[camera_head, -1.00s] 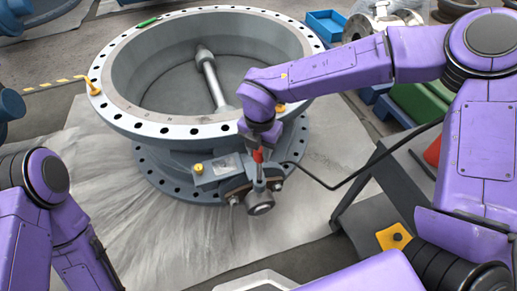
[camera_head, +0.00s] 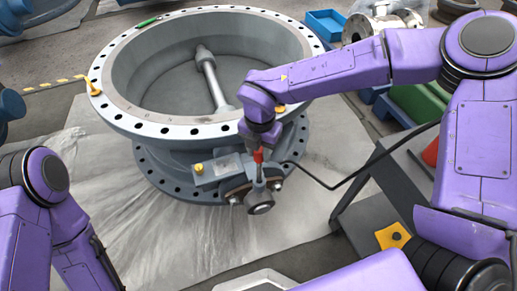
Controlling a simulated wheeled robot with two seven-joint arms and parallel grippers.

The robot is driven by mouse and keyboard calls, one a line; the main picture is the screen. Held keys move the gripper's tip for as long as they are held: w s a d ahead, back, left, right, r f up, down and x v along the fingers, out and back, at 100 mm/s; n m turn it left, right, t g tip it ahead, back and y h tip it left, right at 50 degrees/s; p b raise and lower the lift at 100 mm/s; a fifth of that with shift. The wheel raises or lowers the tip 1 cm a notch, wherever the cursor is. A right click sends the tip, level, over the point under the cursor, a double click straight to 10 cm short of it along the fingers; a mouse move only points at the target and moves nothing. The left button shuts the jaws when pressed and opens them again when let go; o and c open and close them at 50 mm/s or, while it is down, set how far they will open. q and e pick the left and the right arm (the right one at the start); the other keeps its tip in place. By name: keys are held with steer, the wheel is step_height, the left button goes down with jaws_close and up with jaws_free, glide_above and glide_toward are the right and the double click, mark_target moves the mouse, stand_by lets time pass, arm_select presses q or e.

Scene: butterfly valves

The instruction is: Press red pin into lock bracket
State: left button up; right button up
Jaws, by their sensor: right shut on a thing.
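The red pin (camera_head: 258,155) stands roughly upright over the lock bracket (camera_head: 236,187) on the front of the large grey butterfly valve (camera_head: 206,128). My right gripper (camera_head: 257,149) points down and is shut on the pin's red top. The pin's lower end meets the bracket area, but I cannot tell how deep it sits. My left arm comes in at the lower left, and its gripper is out of view.
A black cable (camera_head: 352,180) runs from the valve front to the right, over a dark grey stand (camera_head: 385,200). A blue bin (camera_head: 325,22) and a metal valve body (camera_head: 383,22) lie behind. Plastic sheeting on the floor front left is clear.

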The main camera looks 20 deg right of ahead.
mark_target(260, 174)
steer(key=shift+f, duration=0.15)
steer(key=shift+f+b, duration=0.4)
steer(key=shift+f, duration=0.1)
stand_by(0.7)
stand_by(0.3)
steer(key=shift+f+b, duration=3.25)
steer(key=shift+f, duration=2.35)
steer(key=o, duration=1.6)
steer(key=shift+r, duration=0.1)
